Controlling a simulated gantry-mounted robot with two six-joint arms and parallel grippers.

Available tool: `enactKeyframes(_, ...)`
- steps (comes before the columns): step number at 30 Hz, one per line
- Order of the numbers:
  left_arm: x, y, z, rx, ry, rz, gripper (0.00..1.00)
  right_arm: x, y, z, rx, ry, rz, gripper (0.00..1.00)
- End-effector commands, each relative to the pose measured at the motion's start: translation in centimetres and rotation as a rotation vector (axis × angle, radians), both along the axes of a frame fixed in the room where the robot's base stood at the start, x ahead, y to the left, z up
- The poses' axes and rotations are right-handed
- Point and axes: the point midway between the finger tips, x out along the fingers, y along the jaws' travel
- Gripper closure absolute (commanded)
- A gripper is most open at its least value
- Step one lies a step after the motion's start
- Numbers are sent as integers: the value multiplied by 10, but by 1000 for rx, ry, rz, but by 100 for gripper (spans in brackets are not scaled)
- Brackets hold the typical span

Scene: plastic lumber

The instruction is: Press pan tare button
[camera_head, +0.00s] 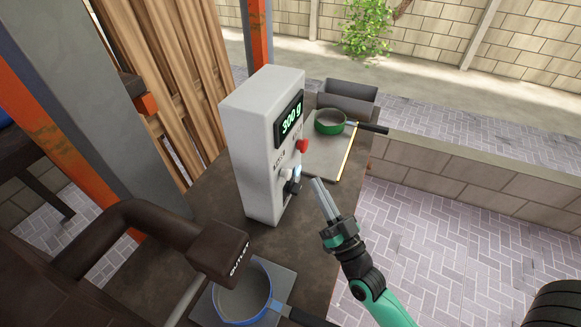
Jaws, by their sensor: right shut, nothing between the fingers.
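A light grey control box (257,150) stands on the dark table, with a display (290,118) reading 300 g in green. A red button (302,146) is on its front below the display. Lower down are a whitish button (286,175) and a dark knob-like control (293,188); their small labels are too small to read surely. My right gripper (317,184) is shut and empty, its fingertips just right of these lower controls. I cannot tell whether it touches them. My left gripper is out of view.
A green pan (330,122) sits on a grey plate behind the box, near a grey bin (347,97). A blue pan (242,297) sits on a plate under a brown spout marked OUTLET (220,252). An orange-and-grey post stands left.

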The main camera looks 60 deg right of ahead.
Motion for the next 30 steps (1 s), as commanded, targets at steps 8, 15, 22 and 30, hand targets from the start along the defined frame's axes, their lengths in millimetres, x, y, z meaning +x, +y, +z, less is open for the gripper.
enactKeyframes(8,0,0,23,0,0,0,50,28,3,2,0,1,-1,100)
enactKeyframes(15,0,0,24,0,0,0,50,32,3,0,0,0,-2,100)
enactKeyframes(22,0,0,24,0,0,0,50,31,3,0,0,1,-3,100)
enactKeyframes(30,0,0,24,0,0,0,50,31,3,0,0,1,-3,100)
